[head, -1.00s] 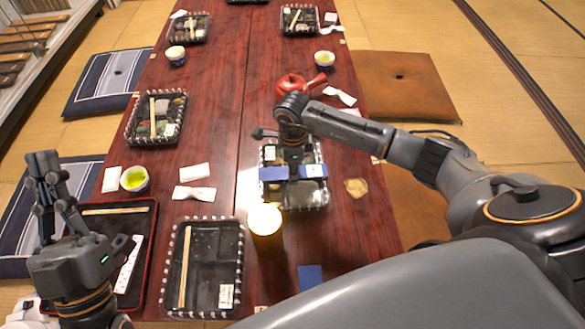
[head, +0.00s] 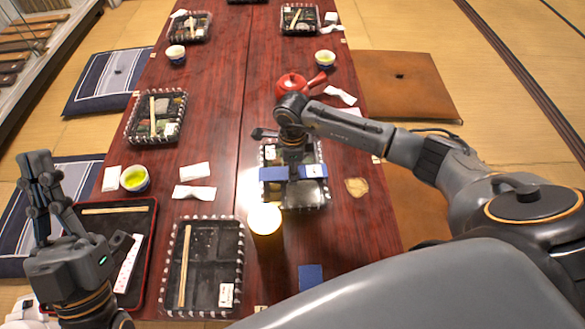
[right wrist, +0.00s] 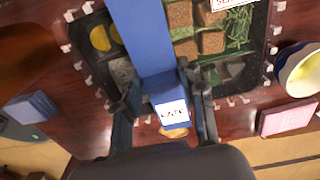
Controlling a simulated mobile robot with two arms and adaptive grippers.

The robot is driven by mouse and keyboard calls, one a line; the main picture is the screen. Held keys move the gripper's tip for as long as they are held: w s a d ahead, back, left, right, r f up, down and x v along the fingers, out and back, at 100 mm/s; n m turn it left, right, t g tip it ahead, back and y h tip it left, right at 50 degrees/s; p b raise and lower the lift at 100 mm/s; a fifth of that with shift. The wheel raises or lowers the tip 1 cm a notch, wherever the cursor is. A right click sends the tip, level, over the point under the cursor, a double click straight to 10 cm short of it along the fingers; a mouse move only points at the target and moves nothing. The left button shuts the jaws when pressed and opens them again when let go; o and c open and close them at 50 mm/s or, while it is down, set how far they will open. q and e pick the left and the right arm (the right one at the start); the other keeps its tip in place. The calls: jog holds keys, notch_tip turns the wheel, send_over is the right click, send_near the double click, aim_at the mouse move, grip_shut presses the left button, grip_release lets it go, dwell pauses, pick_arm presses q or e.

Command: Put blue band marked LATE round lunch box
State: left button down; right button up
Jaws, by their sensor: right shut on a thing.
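The blue band (head: 272,174) lies across the top of a lunch box (head: 304,197) and reaches its two long sides. Its white LATE label (right wrist: 171,113) shows at one end in the right wrist view. There the lunch box (right wrist: 262,50) holds brown cubes, greens and yellow slices under the band. My right gripper (right wrist: 165,108) is shut on the band's labelled end, at the box edge. In the head view its arm hides the band's middle. I cannot tell whether the band passes under the box. My left gripper (head: 36,156) is raised at the left, apart from the box; its jaw opening is unclear.
Another box (head: 203,262) and a black tray (head: 118,210) are at the near left. A red teapot (head: 291,85) stands behind. A blue piece (head: 311,277) lies near the front.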

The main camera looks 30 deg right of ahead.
pick_arm(q)
jog(key=shift+s, duration=0.15)
pick_arm(e)
jog(key=shift+f, duration=0.1)
dwell(0.5)
pick_arm(q)
jog(key=shift+s+a+r+t, duration=0.1)
jog(key=shift+s+r+t, duration=0.1)
jog(key=shift+t, duration=0.1)
pick_arm(e)
jog(key=shift+f, duration=0.1)
